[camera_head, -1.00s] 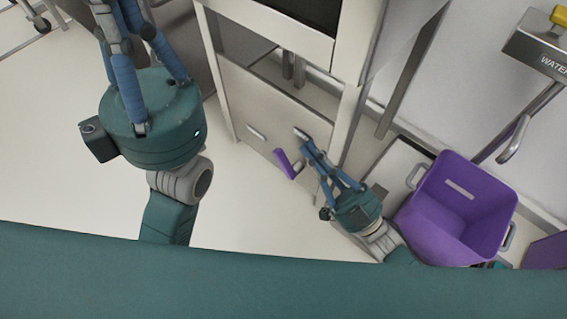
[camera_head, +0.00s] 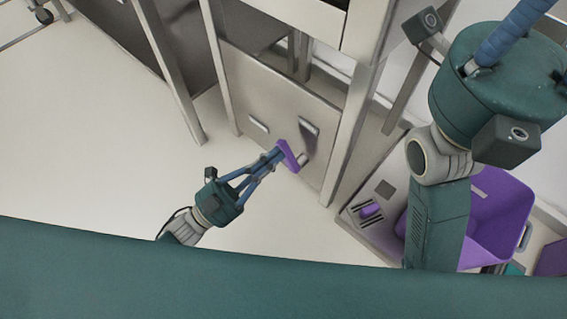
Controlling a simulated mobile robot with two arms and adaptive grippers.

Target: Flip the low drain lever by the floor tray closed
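The purple drain lever (camera_head: 288,156) sticks out low on the grey cabinet panel, tilted, with a short grey pivot at its right side. My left gripper (camera_head: 278,155) reaches in from the lower left. Its blue fingers lie close together, with the tips at the lever's left side; contact looks likely, but the exact touch is hard to tell. The floor tray (camera_head: 352,222) is a grey, slotted piece on the floor to the right, partly hidden by my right arm. My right gripper (camera_head: 512,35) is raised at the upper right, its fingertips outside the picture.
A purple bin (camera_head: 495,215) stands at the right, partly behind my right arm. A metal frame leg (camera_head: 345,150) rises right of the lever. A pale plate (camera_head: 258,125) and a grey bracket (camera_head: 308,138) sit on the panel.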

